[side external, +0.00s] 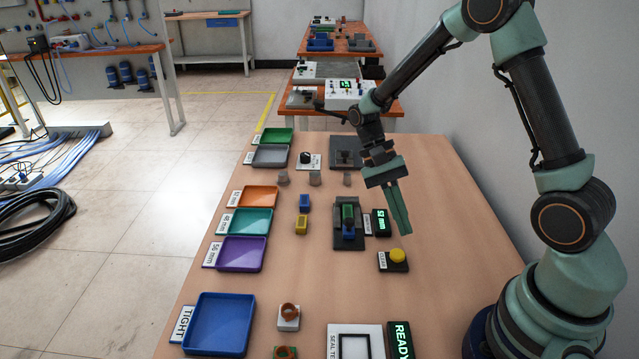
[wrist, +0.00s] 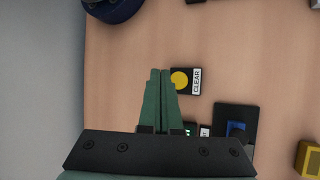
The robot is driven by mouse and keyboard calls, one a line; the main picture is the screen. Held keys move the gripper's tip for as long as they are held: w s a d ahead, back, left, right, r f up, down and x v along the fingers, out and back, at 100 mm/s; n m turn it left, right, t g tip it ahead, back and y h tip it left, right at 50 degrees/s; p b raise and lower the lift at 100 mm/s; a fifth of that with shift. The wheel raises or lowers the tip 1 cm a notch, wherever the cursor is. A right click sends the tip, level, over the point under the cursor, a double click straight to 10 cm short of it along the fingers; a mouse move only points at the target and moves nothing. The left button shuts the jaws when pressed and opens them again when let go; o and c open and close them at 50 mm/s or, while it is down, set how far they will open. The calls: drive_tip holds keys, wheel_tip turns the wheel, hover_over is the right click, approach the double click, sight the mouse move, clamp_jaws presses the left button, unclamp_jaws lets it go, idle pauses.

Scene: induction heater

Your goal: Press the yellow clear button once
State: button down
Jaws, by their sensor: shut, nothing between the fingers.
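The yellow clear button (side external: 397,255) is a round cap on a small black base, with a white CLEAR label, near the right part of the table. In the wrist view the yellow button (wrist: 180,79) lies just right of my fingertips. My gripper (side external: 406,231) is shut and empty. Its green fingers point down, with the tips above the button and slightly to the far side in the side view. My closed fingers also show in the wrist view (wrist: 160,72). A gap seems to remain between tips and button, but its height is hard to tell.
A black gauge stand (side external: 348,238) holding a blue and a green piece, and a green-lit display (side external: 381,222), stand just beyond the button. Coloured trays, such as the purple one (side external: 242,268), line the left edge. A READY display (side external: 399,340) is nearer the camera.

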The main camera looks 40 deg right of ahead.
sight(396, 251)
drive_tip(key=shift+f, duration=2)
drive_tip(key=shift+f, duration=0.15)
idle(0.4)
drive_tip(key=shift+f, duration=0.25)
drive_tip(key=shift+f, duration=0.5)
idle(0.8)
drive_tip(key=shift+r, duration=0.95)
drive_tip(key=shift+r, duration=0.1)
drive_tip(key=shift+r, duration=2.4)
